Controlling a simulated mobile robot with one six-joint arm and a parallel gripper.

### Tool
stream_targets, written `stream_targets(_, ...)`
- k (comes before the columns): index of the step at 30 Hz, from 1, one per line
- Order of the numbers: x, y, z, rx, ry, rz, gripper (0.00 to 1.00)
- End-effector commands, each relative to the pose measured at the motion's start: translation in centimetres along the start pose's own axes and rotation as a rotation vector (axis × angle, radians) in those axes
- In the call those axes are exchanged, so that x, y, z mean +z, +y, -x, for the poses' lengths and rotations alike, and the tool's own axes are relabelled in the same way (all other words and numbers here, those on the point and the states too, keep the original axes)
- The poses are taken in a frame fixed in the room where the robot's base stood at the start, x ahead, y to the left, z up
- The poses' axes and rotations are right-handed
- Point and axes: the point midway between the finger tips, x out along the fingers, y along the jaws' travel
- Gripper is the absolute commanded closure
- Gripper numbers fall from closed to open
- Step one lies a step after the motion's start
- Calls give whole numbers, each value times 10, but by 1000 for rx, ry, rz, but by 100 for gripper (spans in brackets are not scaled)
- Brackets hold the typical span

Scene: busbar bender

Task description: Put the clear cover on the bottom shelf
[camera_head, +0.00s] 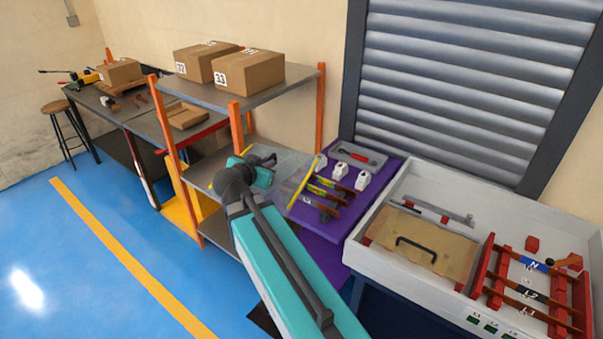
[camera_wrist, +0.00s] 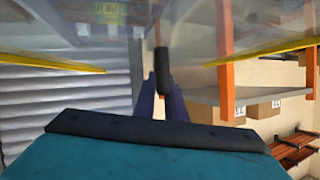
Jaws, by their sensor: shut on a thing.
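The clear cover (camera_head: 292,166) is a transparent panel with yellow edge strips. It is held level with the middle shelf, between the shelf rack and the purple table. It fills the top of the wrist view (camera_wrist: 110,35), its yellow strips on both sides. My gripper (camera_head: 268,163) is shut on its dark handle (camera_wrist: 162,70). The rack has orange posts; its top shelf (camera_head: 280,88), middle shelf (camera_head: 205,172) and bottom shelf (camera_head: 218,238) are grey. My arm hides much of the lower rack. I cannot tell whether the cover touches the middle shelf.
Cardboard boxes (camera_head: 248,72) stand on the top shelf. The purple table (camera_head: 330,222) right of the rack carries bars, white blocks and a red-handled tool. A white tray (camera_head: 395,262) with a tan handled panel is further right. Blue floor (camera_head: 90,270) is clear at left.

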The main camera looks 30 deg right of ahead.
Motion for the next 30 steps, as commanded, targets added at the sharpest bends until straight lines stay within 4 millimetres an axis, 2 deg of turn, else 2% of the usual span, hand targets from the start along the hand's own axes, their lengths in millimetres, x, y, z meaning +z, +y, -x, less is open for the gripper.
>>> stream_targets(1, -1, -17, 10, -55, -8, 20, 100)
stream_targets(6, -3, -63, 35, -215, -43, 90, 100)
stream_targets(12, -10, -100, 57, -366, -72, 153, 100)
stream_targets(21, -24, -134, 77, -542, -100, 225, 100)
stream_targets(30, -35, -152, 86, -668, -118, 278, 100)
